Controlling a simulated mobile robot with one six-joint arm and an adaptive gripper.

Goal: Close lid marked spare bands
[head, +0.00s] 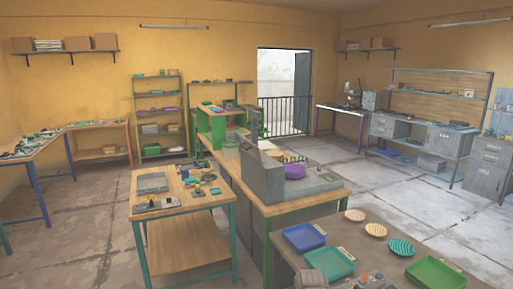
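I cannot make out a lid marked spare bands; no lettering is readable at this distance. A flat grey case (151,183) lies on the wooden worktable (170,203) at the left of centre. I cannot tell whether it has a lid or whether it is open.
A front table (382,268) bears a blue tray (303,237), a teal tray (328,263), a green tray (435,274) and several striped discs. A long bench behind it holds a purple round piece (295,172). Floor (75,230) is open at left and right.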

